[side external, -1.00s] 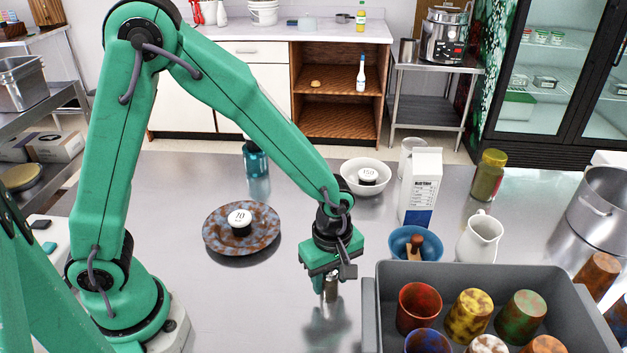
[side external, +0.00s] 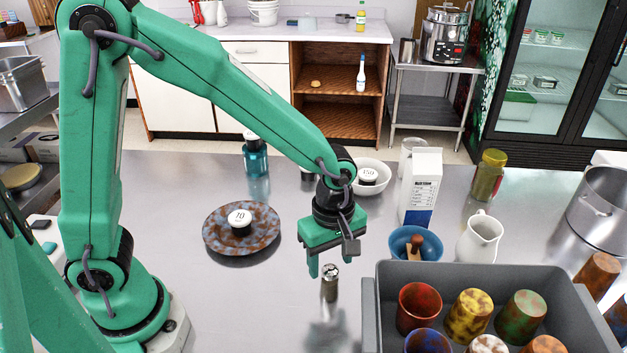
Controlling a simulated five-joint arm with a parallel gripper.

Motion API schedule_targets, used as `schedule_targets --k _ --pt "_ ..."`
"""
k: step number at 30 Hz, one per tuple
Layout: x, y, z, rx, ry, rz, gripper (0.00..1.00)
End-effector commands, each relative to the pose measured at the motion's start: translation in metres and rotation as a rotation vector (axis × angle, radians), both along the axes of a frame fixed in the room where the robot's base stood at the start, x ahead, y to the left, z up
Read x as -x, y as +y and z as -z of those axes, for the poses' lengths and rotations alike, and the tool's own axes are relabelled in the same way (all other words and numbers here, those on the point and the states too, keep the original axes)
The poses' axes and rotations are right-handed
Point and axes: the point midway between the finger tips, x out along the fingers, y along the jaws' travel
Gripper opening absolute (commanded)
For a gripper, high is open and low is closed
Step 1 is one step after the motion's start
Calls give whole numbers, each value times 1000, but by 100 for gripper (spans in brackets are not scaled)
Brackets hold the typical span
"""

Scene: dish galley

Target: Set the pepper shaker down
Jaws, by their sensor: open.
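The pepper shaker (side external: 330,285), a small dark metallic cylinder with a shiny top, stands upright on the steel table, left of the grey bin. My gripper (side external: 328,266) is open just above and around the top of the shaker. One green finger hangs to the left of the shaker; the other is behind its top right. The shaker's body is in plain view below the fingers.
The grey bin (side external: 371,310) with several colored cups stands close on the right. A blue bowl (side external: 430,250), a white pitcher (side external: 480,238) and a milk carton (side external: 422,190) stand behind it. A speckled plate (side external: 215,238) bearing a round weight lies left. Table between plate and shaker is clear.

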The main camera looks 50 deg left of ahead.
Motion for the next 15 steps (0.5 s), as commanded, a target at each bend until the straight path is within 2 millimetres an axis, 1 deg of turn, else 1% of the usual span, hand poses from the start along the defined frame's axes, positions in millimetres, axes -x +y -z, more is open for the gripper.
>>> schedule_targets --k 1,6,12,15 --pt "-1 -1 -11 2 -6 0 56" --pt "-1 0 -38 2 -4 0 56" --pt "-1 0 -60 2 -3 0 56" --pt "0 0 -66 0 0 0 56"
